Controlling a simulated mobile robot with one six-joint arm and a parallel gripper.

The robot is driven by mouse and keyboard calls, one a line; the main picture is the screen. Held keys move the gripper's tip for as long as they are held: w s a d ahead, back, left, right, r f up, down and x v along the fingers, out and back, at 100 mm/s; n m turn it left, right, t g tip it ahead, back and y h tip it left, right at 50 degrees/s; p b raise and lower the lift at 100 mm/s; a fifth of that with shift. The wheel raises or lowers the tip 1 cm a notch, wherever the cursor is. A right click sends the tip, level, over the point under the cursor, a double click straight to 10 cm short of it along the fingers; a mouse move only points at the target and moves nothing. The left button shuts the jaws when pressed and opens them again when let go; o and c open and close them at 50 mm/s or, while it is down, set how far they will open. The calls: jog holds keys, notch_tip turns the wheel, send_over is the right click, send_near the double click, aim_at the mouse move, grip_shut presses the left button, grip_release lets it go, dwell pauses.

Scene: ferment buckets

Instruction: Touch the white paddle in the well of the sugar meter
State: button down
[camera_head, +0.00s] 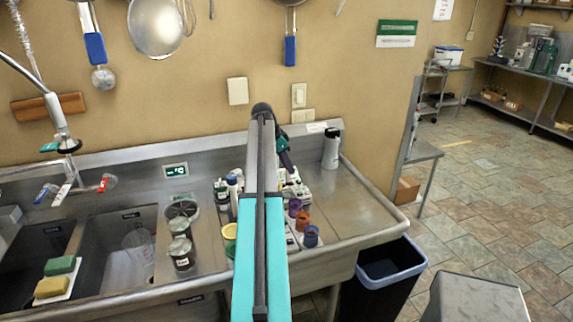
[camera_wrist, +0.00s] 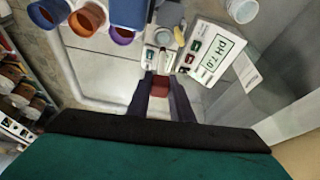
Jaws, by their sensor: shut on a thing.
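My gripper (camera_wrist: 161,88) has two dark purple fingers shut on a small reddish-brown block (camera_wrist: 160,83). In the head view my gripper (camera_head: 288,163) hangs over white items at the back of the steel drainboard. Just beyond the fingertips in the wrist view is a small whitish device (camera_wrist: 160,58) with dark and reddish spots, perhaps the sugar meter. I cannot make out its well. A small pale piece lies in front of the held block; I cannot tell whether it is the white paddle or whether it touches the device.
Purple, orange and blue cups (camera_head: 311,236) stand near the drainboard's front.

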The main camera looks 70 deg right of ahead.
aim_at(287, 185)
jog(key=shift+f+b, duration=0.8)
jog(key=shift+f, duration=1.3)
jog(key=shift+f+b, duration=0.35)
jog(key=shift+f, duration=0.2)
dwell(0.7)
jog(key=shift+r, duration=0.1)
dwell(0.5)
jog(key=shift+r+p, duration=1.1)
jog(key=shift+r, duration=1.85)
jog(key=shift+s+a, duration=0.1)
